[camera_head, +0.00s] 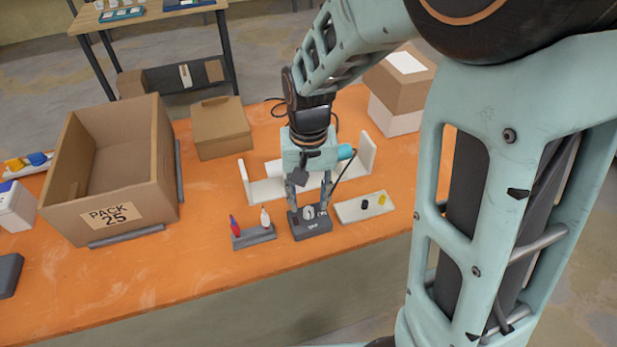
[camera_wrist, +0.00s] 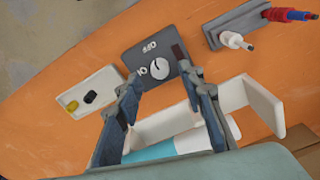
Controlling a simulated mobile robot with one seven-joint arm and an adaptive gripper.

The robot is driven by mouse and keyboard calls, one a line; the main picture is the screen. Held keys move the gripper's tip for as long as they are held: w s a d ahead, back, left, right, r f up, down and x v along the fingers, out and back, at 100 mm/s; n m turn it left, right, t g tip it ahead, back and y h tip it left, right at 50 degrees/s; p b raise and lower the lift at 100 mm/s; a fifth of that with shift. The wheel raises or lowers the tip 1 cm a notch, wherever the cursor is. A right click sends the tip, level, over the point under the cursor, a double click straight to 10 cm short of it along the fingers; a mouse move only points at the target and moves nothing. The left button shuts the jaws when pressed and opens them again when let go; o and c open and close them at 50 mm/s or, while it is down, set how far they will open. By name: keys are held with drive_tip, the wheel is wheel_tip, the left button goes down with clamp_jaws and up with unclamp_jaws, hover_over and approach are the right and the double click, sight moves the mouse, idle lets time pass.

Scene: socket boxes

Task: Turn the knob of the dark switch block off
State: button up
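The dark switch block (camera_head: 313,228) lies near the front edge of the orange table, and it also shows in the wrist view (camera_wrist: 140,57). Its round white knob (camera_wrist: 159,69) has a dark line across its face and white markings beside it. The knob also shows in the head view (camera_head: 309,212). My gripper (camera_head: 308,209) points down over the block with its fingers apart, one on each side of the knob. In the wrist view the open fingertips (camera_wrist: 157,68) flank the knob, with gaps visible. I cannot tell whether either fingertip touches the block.
A grey holder (camera_head: 255,238) with red and white tools stands close left of the block. A white tray (camera_head: 350,211) with black and yellow pieces lies close right. A white bracket (camera_head: 264,191) stands behind.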

sight(309, 209)
wheel_tip(309, 209, up, 9)
idle(0.3)
drive_tip(key=shift+r, duration=0.1)
